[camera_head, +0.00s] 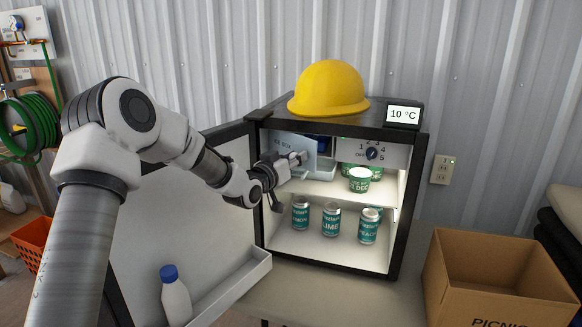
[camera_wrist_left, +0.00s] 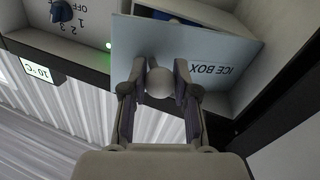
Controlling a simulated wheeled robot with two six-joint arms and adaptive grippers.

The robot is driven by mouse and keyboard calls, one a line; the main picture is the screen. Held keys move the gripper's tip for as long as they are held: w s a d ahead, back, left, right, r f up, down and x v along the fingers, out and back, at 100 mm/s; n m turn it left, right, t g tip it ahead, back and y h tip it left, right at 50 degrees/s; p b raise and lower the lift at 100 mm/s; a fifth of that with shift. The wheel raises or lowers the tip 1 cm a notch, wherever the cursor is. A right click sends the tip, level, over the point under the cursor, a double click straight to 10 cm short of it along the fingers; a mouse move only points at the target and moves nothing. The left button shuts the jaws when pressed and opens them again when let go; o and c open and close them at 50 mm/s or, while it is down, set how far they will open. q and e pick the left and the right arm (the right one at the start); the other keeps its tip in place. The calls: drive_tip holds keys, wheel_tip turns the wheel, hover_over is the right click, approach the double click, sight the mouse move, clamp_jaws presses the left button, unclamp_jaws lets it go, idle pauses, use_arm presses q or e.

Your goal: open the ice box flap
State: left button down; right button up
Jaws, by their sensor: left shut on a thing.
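The ice box flap (camera_head: 305,149) is a pale panel at the upper left inside the small open fridge (camera_head: 401,213). In the left wrist view the flap (camera_wrist_left: 205,58), lettered ICE BOX, is tilted out from its opening, with a gap above it. A blue thing (camera_head: 322,142) shows behind the flap. My left gripper (camera_head: 291,163) is at the flap's front. In the left wrist view my left gripper (camera_wrist_left: 160,78) is shut on the flap's round white knob (camera_wrist_left: 159,85), one finger on each side. My right gripper is not in view.
A dial (camera_head: 372,153) sits right of the flap. Cans (camera_head: 331,219) and tubs (camera_head: 360,179) stand on the shelves below. The open fridge door (camera_head: 165,220) holds a bottle (camera_head: 175,296). A yellow helmet (camera_head: 329,87) lies on top. A cardboard box (camera_head: 495,275) stands at right.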

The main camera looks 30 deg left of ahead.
use_arm(q)
drive_tip(key=shift+s+a+r+m+h, duration=0.3)
drive_tip(key=shift+s+a+m+h, duration=0.1)
drive_tip(key=shift+h, duration=0.2)
drive_tip(key=shift+s+a+f+m+g+h+p, duration=0.15)
drive_tip(key=shift+s+a+m+h+p, duration=0.15)
drive_tip(key=shift+m+h+p, duration=0.3)
drive_tip(key=shift+s+a+r+m+g+h+p, duration=0.1)
drive_tip(key=shift+s+a+m+g+h+p, duration=0.25)
drive_tip(key=shift+h, duration=0.45)
drive_tip(key=shift+s+a+f+m+h+p, duration=0.1)
drive_tip(key=shift+s+a+m+h+p, duration=0.05)
drive_tip(key=shift+s+m+h+p, duration=0.45)
drive_tip(key=shift+w, duration=0.2)
drive_tip(key=c, duration=0.9)
unclamp_jaws()
drive_tip(key=shift+o, duration=0.2)
